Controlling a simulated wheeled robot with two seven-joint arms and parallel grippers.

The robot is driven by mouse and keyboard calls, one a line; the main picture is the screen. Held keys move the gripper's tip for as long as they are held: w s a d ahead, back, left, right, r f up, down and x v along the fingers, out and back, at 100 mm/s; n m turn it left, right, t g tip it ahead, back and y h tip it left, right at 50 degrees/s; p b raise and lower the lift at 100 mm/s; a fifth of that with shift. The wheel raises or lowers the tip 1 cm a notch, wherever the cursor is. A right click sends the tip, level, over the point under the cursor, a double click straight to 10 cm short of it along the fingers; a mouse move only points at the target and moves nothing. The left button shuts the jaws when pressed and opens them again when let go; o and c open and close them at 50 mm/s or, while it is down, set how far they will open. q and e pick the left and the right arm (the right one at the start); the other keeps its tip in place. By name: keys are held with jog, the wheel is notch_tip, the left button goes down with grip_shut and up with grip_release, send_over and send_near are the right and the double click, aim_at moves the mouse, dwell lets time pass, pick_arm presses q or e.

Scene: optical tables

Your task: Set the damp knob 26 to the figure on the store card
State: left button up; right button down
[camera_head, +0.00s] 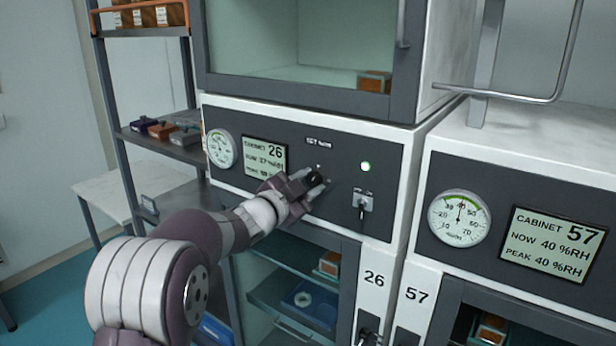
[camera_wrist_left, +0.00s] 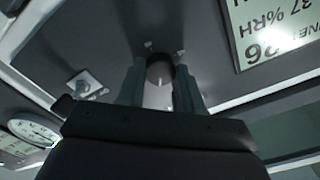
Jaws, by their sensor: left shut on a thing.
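The damp knob (camera_head: 315,179) is a small dark round knob on the dark control panel of cabinet 26. My left gripper (camera_head: 308,186) is at the panel and shut on it. The left wrist view shows the knob (camera_wrist_left: 159,70) between the two fingers (camera_wrist_left: 160,88), with a pale mark on it. The cabinet 26 display (camera_head: 264,157) reads NOW 37 %RH; its lower line is partly hidden by my gripper. A round dial (camera_head: 221,148) sits left of the display. No store card is readable in these views. My right gripper is out of view.
A shelf rack (camera_head: 150,135) with small boxes stands at left.

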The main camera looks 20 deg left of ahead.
pick_arm(q)
jog(key=n+p, duration=0.1)
jog(key=n, duration=0.2)
jog(key=shift+p, duration=0.4)
jog(key=shift+n+p, duration=0.6)
jog(key=shift+n, duration=0.7)
jog(key=shift+f, duration=0.1)
jog(key=o, duration=1)
jog(key=shift+o, duration=0.2)
jog(key=shift+a, duration=0.1)
jog(key=shift+s+a+b, duration=0.1)
jog(key=shift+s+b, duration=0.2)
jog(key=shift+s, duration=0.1)
jog(key=b+v, duration=0.4)
jog(key=v, duration=0.7)
jog(key=shift+s, duration=0.35)
